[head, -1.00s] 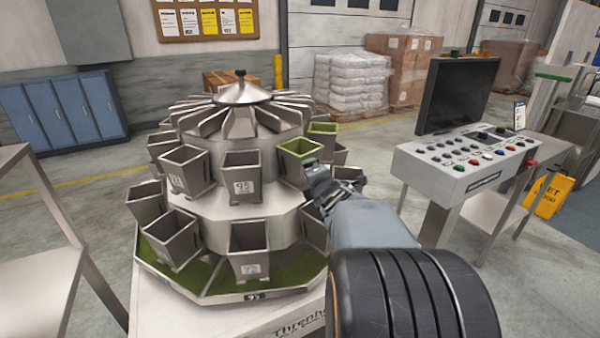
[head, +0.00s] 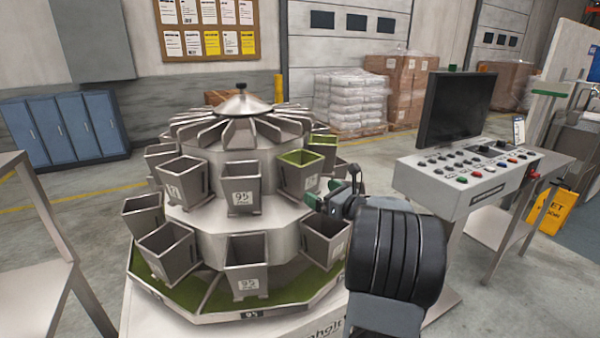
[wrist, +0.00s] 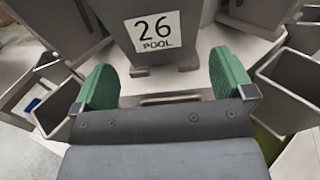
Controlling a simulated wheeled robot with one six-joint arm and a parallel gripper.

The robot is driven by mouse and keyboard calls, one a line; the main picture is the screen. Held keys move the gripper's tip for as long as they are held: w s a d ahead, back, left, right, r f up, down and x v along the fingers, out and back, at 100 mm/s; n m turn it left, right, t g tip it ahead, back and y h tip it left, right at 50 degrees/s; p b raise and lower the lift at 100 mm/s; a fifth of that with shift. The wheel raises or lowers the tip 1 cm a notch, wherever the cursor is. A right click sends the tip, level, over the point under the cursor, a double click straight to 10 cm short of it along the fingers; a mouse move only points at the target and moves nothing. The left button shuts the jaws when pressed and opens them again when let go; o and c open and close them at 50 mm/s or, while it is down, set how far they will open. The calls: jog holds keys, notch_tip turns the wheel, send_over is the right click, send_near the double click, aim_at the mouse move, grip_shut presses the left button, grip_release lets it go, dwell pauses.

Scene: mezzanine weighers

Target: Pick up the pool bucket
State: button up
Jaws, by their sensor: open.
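A grey metal bucket (wrist: 190,45) with a white label reading "26 POOL" fills the top middle of the wrist view. Its upper part is cut off. My gripper (wrist: 165,82) is open, with one green finger to each side of the bucket's lower front and empty space between them. In the head view my gripper (head: 335,188) is beside the weigher's right side, next to an upper bucket with a green interior (head: 298,174). The label on that bucket is too small to read there, so I cannot tell surely whether it is the pool bucket.
The round weigher (head: 215,215) carries several grey buckets in two tiers, close around my gripper. A control console (head: 470,175) with a dark monitor (head: 456,108) stands to the right. A metal stand (head: 35,240) is at the left. Open floor lies behind.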

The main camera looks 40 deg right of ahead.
aim_at(309, 185)
jog(key=shift+w+a+p, duration=0.25)
jog(key=shift+w, duration=1.05)
jog(key=shift+w+a+p, duration=0.3)
jog(key=shift+w, duration=1.05)
jog(key=shift+w+a+p, duration=0.25)
jog(key=shift+w, duration=1.05)
jog(key=c, duration=0.8)
jog(key=shift+r, duration=0.1)
jog(key=shift+c, duration=0.2)
